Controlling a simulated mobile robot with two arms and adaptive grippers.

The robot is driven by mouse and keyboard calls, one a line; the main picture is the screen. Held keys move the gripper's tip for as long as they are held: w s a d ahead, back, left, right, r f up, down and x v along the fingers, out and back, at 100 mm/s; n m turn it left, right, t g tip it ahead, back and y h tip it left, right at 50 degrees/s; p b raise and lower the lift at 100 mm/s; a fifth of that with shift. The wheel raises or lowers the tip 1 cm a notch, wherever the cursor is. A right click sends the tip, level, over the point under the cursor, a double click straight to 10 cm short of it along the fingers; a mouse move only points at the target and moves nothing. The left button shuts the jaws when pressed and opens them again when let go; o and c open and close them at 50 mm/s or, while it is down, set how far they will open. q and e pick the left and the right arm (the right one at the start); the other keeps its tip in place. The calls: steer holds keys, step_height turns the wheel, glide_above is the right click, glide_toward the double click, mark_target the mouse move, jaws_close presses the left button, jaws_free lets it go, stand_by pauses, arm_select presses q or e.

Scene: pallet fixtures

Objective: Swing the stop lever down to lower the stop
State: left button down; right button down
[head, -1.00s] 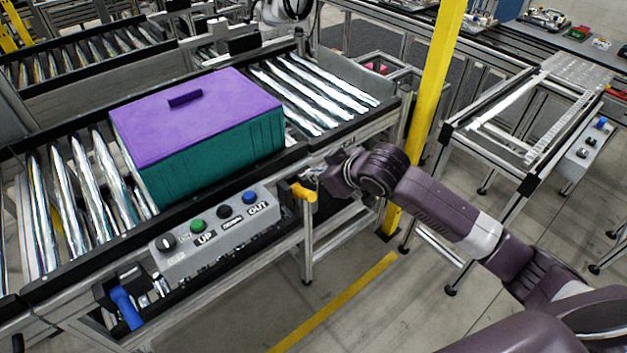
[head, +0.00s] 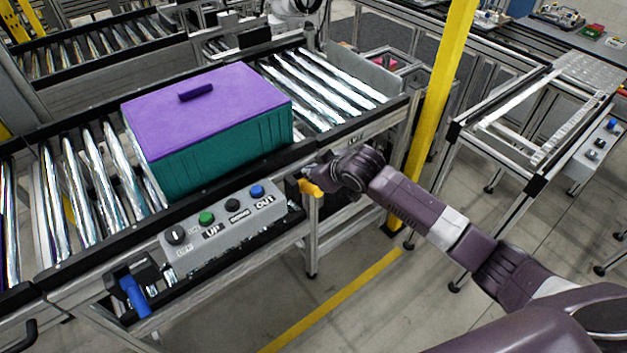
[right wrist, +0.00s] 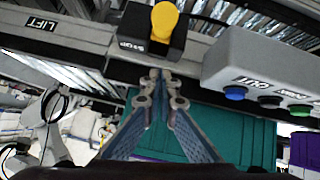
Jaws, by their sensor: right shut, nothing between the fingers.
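The stop lever has a yellow handle (head: 311,187) at the front edge of the conveyor, right of the button box. In the right wrist view the yellow handle (right wrist: 163,20) rises from a black block marked STOP. My right gripper (head: 320,168) is just behind and right of the handle in the head view. In the right wrist view its fingers (right wrist: 160,85) are together and empty, with the tips close to the black block. I cannot tell whether they touch it. The stop itself cannot be made out. My left gripper is not in view.
A teal crate with a purple lid (head: 208,125) sits on the conveyor rollers. A grey button box (head: 222,225) is left of the lever, and a blue lever (head: 134,296) is farther left. A yellow post (head: 440,100) stands close to my right arm.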

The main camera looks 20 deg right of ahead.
mark_target(315, 188)
steer(key=f, duration=0.2)
steer(key=f+p, duration=0.1)
steer(key=shift+d+f, duration=0.35)
steer(key=shift+d, duration=0.05)
steer(key=shift+s+d+f, duration=0.15)
steer(key=shift+s+f, duration=0.05)
steer(key=shift+f, duration=0.2)
steer(key=shift+f, duration=0.1)
steer(key=shift+s+f+t+b, duration=0.25)
steer(key=shift+t+b, duration=0.1)
steer(key=shift+t, duration=0.05)
